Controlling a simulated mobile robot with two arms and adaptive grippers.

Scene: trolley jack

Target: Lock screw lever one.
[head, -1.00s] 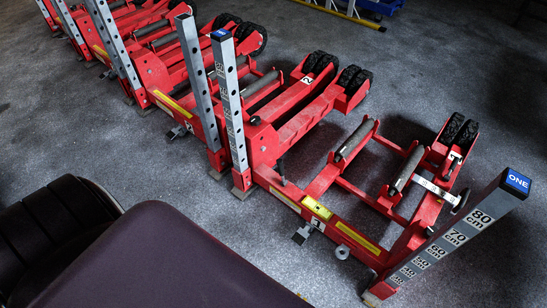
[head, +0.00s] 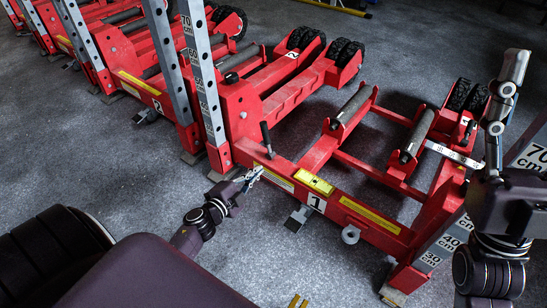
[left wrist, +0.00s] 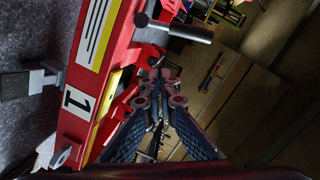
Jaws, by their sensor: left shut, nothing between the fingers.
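The trolley jack marked 1 (head: 370,222) is a red frame with a yellow label. A short dark lever (head: 266,137) stands tilted on its front beam, near the foot of the grey post; I take it for screw lever one. In the left wrist view a dark cylindrical handle (left wrist: 182,29) sticks out sideways from a red mount. My left gripper (head: 256,172) is shut and empty, just below and in front of the lever, apart from it. Its fingertips (left wrist: 160,88) meet below the handle.
The jack marked 2 (head: 275,85) and more red jacks stand behind to the left. A grey pedal (head: 299,218) sticks out in front of the beam. A tall measuring post (head: 440,248) stands at the right, partly behind my right arm.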

